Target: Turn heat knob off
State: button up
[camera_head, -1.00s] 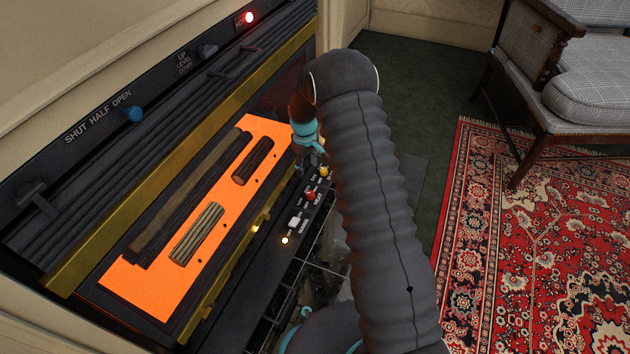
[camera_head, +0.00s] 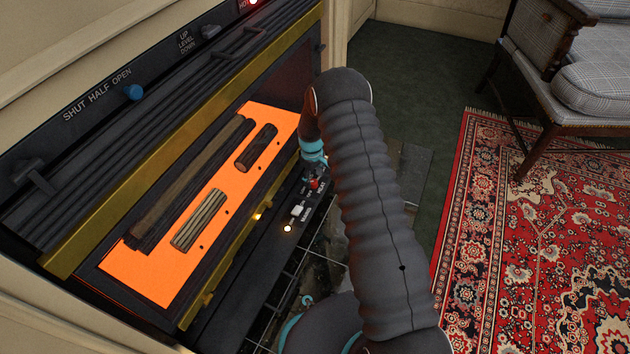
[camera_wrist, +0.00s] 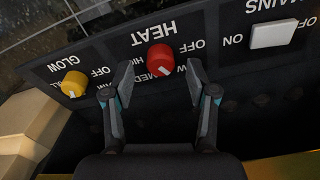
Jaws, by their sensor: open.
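The red heat knob (camera_wrist: 161,58) sits on a dark panel under the word HEAT, which reads upside down in the wrist view. Its white pointer mark faces down and slightly right in that picture, near the lettering MED; OFF is to its right. My gripper (camera_wrist: 160,88) is open, with one finger on each side of the knob's near side. A gap shows between each finger and the knob, and I cannot tell contact in depth.
A yellow glow knob (camera_wrist: 74,83) lies left of the heat knob, and a white mains switch (camera_wrist: 273,33) lies right. The glowing orange fire bed (camera_head: 160,275) with logs is beside the panel. A blue knob (camera_head: 133,92) is above. A patterned rug (camera_head: 540,240) covers the right.

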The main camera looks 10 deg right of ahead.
jog(key=shift+f, duration=0.95)
grip_shut()
jog(key=shift+d, duration=0.25)
jog(key=shift+a, duration=0.2)
